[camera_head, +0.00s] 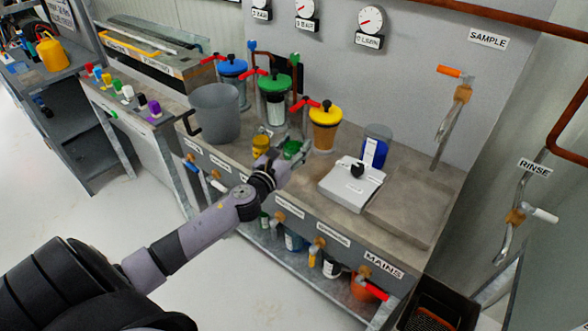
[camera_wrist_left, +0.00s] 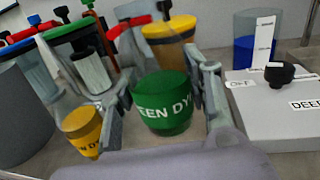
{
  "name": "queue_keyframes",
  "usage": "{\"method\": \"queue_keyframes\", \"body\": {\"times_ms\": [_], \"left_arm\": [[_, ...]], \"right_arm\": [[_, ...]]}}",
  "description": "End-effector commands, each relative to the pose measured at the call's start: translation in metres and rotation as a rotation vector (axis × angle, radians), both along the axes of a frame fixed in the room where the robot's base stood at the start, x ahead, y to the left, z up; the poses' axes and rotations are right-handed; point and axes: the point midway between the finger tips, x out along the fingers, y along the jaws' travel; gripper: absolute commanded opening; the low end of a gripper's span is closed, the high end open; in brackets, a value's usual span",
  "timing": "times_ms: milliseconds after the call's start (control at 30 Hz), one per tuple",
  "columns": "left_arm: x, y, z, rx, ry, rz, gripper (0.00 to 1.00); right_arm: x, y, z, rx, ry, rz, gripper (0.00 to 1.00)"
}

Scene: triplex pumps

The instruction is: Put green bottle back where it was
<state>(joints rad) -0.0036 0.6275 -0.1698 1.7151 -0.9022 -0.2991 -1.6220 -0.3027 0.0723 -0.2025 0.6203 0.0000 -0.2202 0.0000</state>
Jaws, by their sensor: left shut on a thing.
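The green bottle (camera_head: 291,149) is a small green container above or on the grey worktop, in front of the pump canisters. In the left wrist view, the green bottle (camera_wrist_left: 162,105) shows a partly cut-off "GREEN DY" label and sits between the two fingers. My left gripper (camera_head: 285,156) is shut on it; its fingers (camera_wrist_left: 168,95) are on both sides of the bottle. I cannot tell whether the bottle touches the worktop. The yellow bottle (camera_head: 261,145) stands just left of the gripper, and close beside the left finger in the left wrist view (camera_wrist_left: 82,130). My right gripper is not in view.
A grey bucket (camera_head: 214,112) stands left. Blue, green and yellow-lidded canisters (camera_head: 325,127) with red valve handles line the back. A white scale (camera_head: 351,184) and a blue-filled beaker (camera_head: 375,148) are to the right. The left side bench (camera_head: 130,100) holds several small coloured bottles.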

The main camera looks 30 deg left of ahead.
Motion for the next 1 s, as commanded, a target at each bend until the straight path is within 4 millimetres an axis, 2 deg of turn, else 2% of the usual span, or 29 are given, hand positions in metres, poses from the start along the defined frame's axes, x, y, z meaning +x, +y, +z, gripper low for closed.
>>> {"method": "queue_keyframes", "body": {"times_ms": [33,67,267,500,967,1000], "left_arm": [[0.0,0.0,-0.012,-0.003,0.001,0.003,0.1],[0.0,0.0,-0.016,-0.002,0.0,0.002,0.1],[0.0,0.0,-0.026,0.001,-0.002,0.0,0.1],[0.0,0.0,-0.059,-0.003,0.0,0.001,0.1],[0.0,0.0,-0.066,0.002,-0.001,0.0,0.1],[0.0,0.0,-0.064,0.001,-0.001,0.0,0.47]], "right_arm": [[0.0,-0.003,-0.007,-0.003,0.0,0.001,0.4],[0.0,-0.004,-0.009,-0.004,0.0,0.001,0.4],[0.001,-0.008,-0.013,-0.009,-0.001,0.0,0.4],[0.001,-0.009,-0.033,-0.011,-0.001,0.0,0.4],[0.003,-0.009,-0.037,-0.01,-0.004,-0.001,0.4],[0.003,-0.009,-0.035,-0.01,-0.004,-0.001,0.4]]}}
